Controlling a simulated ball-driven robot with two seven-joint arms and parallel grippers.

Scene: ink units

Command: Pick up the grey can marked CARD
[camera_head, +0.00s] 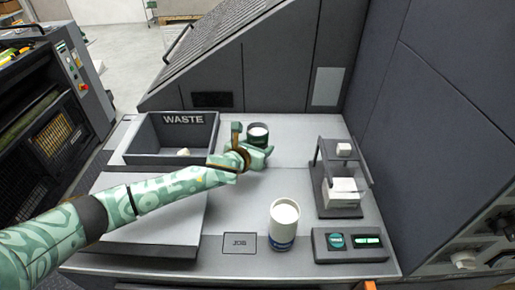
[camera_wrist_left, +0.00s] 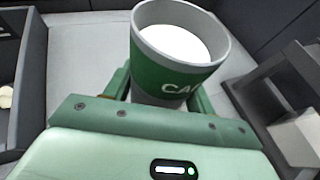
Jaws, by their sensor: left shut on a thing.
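The grey can with a green band (camera_head: 258,134) stands at the back of the worktop, right of the WASTE bin, in the head view. In the left wrist view the can (camera_wrist_left: 172,75) shows a white fill and the letters "CA", with the rest of the word cut off by the curve. My left gripper (camera_head: 258,150) is shut on the can, its green fingers on either side of it. Its base is hidden behind the gripper in the wrist view. I cannot tell whether it is clear of the worktop.
A second can with a blue band (camera_head: 284,224) stands near the front, beside the JOB plate (camera_head: 240,243). The WASTE bin (camera_head: 135,143) is at left. A clear-sided stand (camera_head: 340,207) with white blocks is at right. Tall dark panels rise behind and at right.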

